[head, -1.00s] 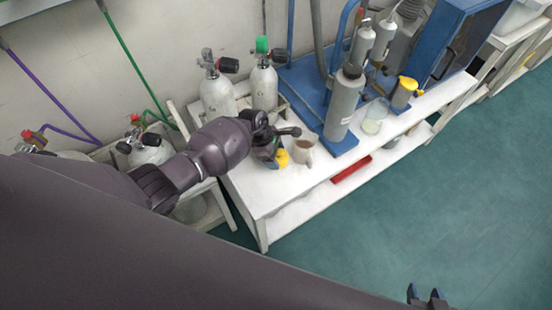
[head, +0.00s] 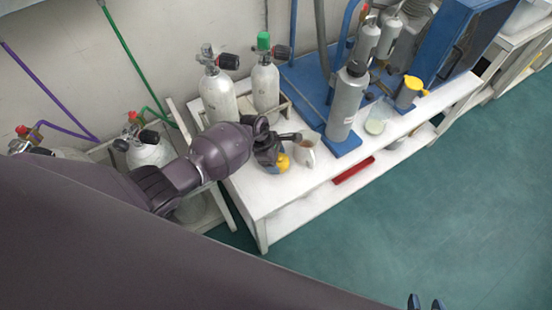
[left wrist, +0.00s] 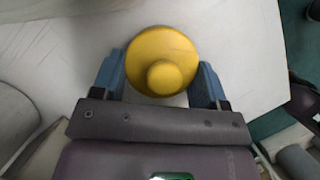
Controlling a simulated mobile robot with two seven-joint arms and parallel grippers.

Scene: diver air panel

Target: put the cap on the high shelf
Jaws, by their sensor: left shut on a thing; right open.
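A round yellow cap with a raised knob (left wrist: 161,62) sits between the two blue fingers of my left gripper (left wrist: 160,80). In the head view the yellow cap (head: 283,163) shows just below my left gripper (head: 272,158), over the near left part of the white shelf unit's top board (head: 262,198). I cannot tell whether the cap touches the board. The unit also has a lower board (head: 300,220). My right gripper (head: 425,303) shows only as two blue fingertips, apart, at the bottom edge over the floor.
A pitcher (head: 306,155) stands close right of my left gripper. A grey bottle (head: 345,105), a glass jar (head: 376,120) and a yellow-topped pot (head: 408,92) stand farther right. Two gas cylinders (head: 217,95) stand behind. A red object (head: 353,170) lies on the lower board.

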